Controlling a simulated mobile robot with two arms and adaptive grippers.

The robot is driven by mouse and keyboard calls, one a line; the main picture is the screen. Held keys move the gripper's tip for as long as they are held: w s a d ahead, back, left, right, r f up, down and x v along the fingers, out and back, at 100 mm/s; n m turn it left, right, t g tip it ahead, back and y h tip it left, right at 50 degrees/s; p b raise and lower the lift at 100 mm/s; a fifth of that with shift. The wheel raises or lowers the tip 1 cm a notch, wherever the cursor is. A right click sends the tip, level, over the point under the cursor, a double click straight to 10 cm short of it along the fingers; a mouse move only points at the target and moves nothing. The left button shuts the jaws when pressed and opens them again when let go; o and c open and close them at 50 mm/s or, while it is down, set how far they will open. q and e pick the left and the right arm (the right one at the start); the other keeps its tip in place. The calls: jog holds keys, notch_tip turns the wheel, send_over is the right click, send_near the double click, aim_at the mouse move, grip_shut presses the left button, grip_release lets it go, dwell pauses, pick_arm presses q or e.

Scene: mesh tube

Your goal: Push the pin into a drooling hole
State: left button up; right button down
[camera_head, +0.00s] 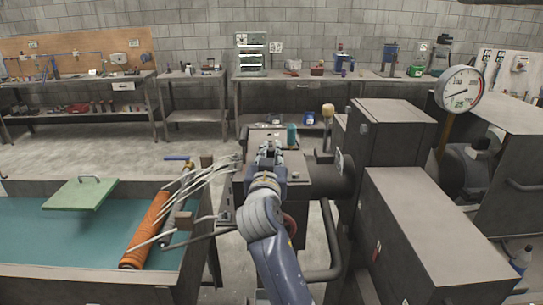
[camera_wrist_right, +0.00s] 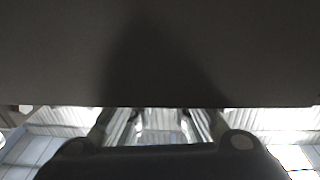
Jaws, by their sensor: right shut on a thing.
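An orange mesh tube (camera_head: 147,230) lies slanted at the right end of a teal-lined tank (camera_head: 40,235). Several thin whitish streams arc from near its upper end towards the grey machine; the holes themselves are too small to make out. My right gripper (camera_head: 269,152) is in front of the machine's tray, to the right of the tube and apart from it. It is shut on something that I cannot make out. In the right wrist view, its fingers (camera_wrist_right: 160,125) show below a broad dark surface (camera_wrist_right: 160,55). I cannot pick out the pin. My left gripper is not in view.
A green lid with a handle (camera_head: 82,194) is over the tank. A tray with a teal cup (camera_head: 292,134) is behind my right gripper. Large grey machine blocks (camera_head: 420,215) and a pressure gauge (camera_head: 459,89) stand at the right. Floor (camera_head: 90,155) is clear behind the tank.

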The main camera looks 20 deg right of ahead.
jog(key=shift+f, duration=0.1)
jog(key=c, duration=1.5)
grip_release()
jog(key=shift+o, duration=0.3)
jog(key=shift+s+d, duration=0.1)
